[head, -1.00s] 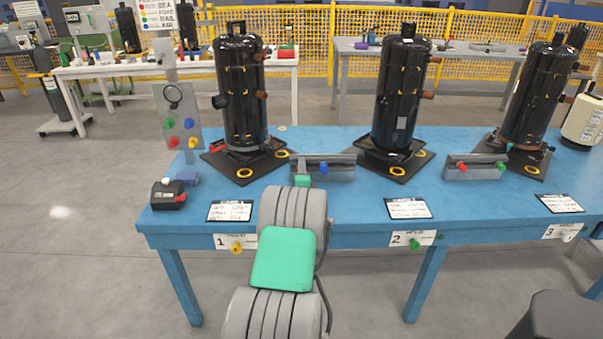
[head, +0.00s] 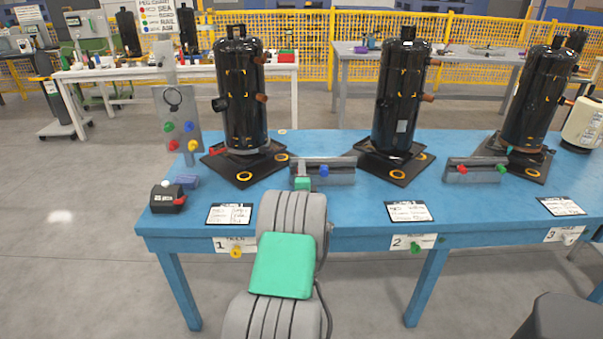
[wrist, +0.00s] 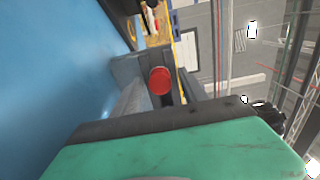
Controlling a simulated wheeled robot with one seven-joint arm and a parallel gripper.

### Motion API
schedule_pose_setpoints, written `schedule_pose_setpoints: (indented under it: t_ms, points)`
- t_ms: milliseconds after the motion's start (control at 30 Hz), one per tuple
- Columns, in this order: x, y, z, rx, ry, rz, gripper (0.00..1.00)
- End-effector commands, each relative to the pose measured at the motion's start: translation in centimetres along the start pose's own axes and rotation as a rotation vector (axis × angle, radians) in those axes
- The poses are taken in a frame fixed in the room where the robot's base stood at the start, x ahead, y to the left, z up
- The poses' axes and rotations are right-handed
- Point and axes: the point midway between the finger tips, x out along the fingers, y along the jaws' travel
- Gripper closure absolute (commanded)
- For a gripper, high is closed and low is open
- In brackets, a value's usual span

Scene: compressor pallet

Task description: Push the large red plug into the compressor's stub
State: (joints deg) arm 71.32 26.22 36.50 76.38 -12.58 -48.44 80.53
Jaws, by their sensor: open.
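A red plug (wrist: 160,80) with a round face and a dark part beneath it shows in the middle of the wrist view, against a grey block-like rail. My gripper (head: 303,184) is at the front of the left grey rail (head: 340,172). It is open, and its fingers are mostly hidden by my wrist in the head view. Whether it touches the red plug cannot be told. The black compressor (head: 243,95) at station 1 stands upright behind the rail, with copper stubs (head: 261,98) on its right side and a dark stub on its left.
A blue plug (head: 324,171) sits in the left rail. A panel (head: 178,120) of coloured plugs and a small black box (head: 167,198) stand at the left. Two more compressors and another rail (head: 475,170) are to the right.

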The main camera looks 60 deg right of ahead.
Motion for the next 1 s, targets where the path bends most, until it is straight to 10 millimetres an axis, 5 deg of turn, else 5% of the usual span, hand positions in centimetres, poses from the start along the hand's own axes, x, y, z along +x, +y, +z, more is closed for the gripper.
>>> schedule_pose_setpoints:
  t_ms: [800, 1000]
  points:
    - [0.0, 0.01, 0.0, 0.0, 0.0, 0.0, 0.49]
    - [0.0, 0.0, -0.01, 0.0, 0.0, 0.0, 0.65]
